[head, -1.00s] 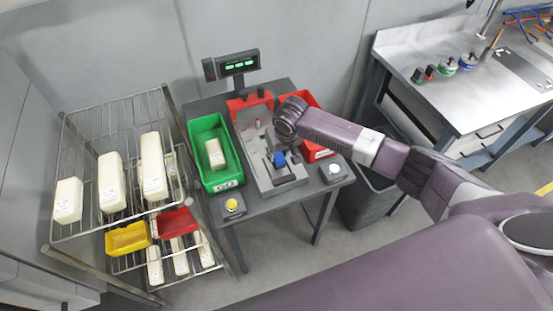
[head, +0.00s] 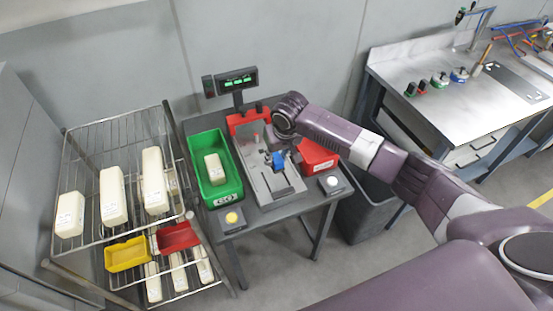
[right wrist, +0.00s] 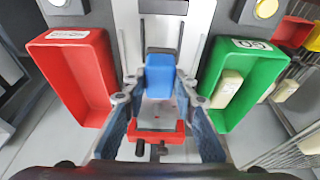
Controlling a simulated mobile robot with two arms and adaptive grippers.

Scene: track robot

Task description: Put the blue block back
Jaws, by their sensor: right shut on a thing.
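The blue block (head: 278,160) is at the grey fixture (head: 283,194) on the small table, between the green and red bins. My right gripper (head: 276,152) is above the fixture, shut on the blue block. In the right wrist view, the blue block (right wrist: 160,76) sits between the two fingertips of the right gripper (right wrist: 159,92). The fixture's plate lies behind it. Whether the block touches the fixture cannot be told. My left gripper is out of view.
A green bin (head: 232,184) holding a pale block stands left of the fixture; a red bin (head: 318,159) stands right. A yellow button (head: 231,217) and a white button (head: 332,182) sit at the front corners. A wire rack (head: 88,225) stands left.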

